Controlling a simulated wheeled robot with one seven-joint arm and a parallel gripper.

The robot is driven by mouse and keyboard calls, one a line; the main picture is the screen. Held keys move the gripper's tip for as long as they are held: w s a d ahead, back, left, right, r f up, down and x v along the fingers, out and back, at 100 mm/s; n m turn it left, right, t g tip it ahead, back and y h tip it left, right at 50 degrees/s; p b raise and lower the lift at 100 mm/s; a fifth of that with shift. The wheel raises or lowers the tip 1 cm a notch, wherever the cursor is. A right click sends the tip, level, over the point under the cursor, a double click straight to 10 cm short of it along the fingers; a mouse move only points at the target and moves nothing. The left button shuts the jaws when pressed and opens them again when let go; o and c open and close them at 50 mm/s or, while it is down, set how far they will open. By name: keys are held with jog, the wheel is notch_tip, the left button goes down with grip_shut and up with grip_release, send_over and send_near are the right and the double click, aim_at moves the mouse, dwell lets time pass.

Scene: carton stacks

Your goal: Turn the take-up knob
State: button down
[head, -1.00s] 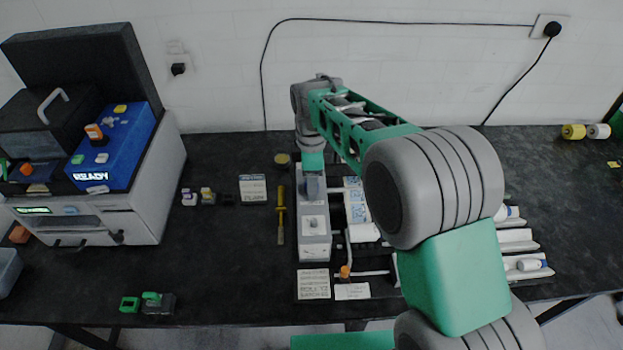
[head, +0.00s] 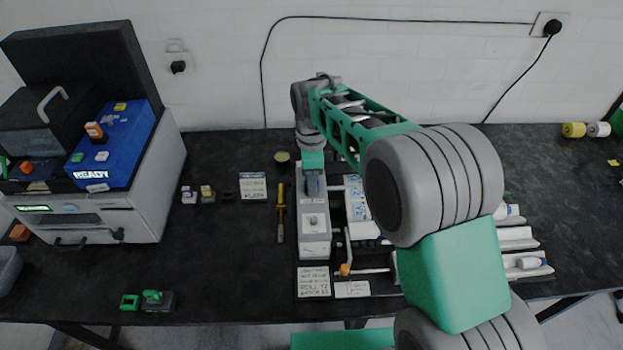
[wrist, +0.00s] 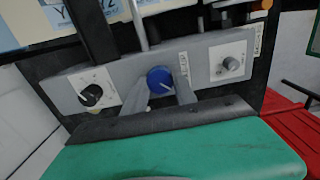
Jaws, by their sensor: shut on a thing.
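A grey control box (head: 314,248) stands on the dark bench, and its sloped face (wrist: 120,72) shows in the wrist view. On that face are a black knob (wrist: 91,95) at left, a blue knob (wrist: 160,79) in the middle and a silver knob (wrist: 231,64) at right. My gripper (wrist: 161,84) is shut on the blue knob, one grey finger on each side. The knob's white pointer line tilts toward the lower right. The label beside it is too small to read surely. In the head view my gripper (head: 313,187) comes down over the box, and the blue knob is hidden.
A yellow-handled tool (head: 281,212) lies left of the box. Label cards (head: 314,282) lie in front. A lever with an orange end (head: 345,269) and rollers stand close at right. A large grey machine (head: 100,215) fills the left bench.

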jog(key=shift+m, duration=0.4)
jog(key=shift+m+b, duration=0.3)
jog(key=shift+m, duration=0.6)
jog(key=m, duration=0.4)
jog(key=shift+m+b, duration=0.3)
jog(key=shift+b, duration=0.05)
jog(key=m, duration=0.3)
jog(key=shift+m, duration=0.3)
jog(key=shift+m+b, duration=0.35)
jog(key=shift+m, duration=1.55)
jog(key=c, duration=1)
grip_release()
